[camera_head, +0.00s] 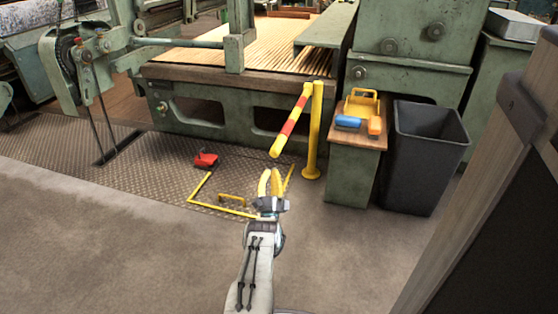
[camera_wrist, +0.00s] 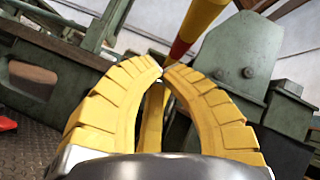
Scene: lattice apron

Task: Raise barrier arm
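The barrier arm (camera_head: 290,122), a yellow bar with red bands, slants down to the left from near the top of a yellow upright post (camera_head: 315,135). In the wrist view the barrier arm (camera_wrist: 197,28) runs in from the top edge, beyond and above my fingers. A yellow strip between the fingers, likely the post (camera_wrist: 154,118), stands behind them. My gripper (camera_head: 270,172) is low in front of the bar's lower end, apart from it. In the wrist view its yellow ribbed fingers (camera_wrist: 162,72) converge with tips almost meeting, and nothing shows held between them.
A green cabinet (camera_head: 347,190) with a yellow caddy and blue and orange items stands right of the post, beside a dark bin (camera_head: 428,150). A red pedal (camera_head: 206,160) and yellow floor marking (camera_head: 205,188) lie left. Grey floor at the left front is clear.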

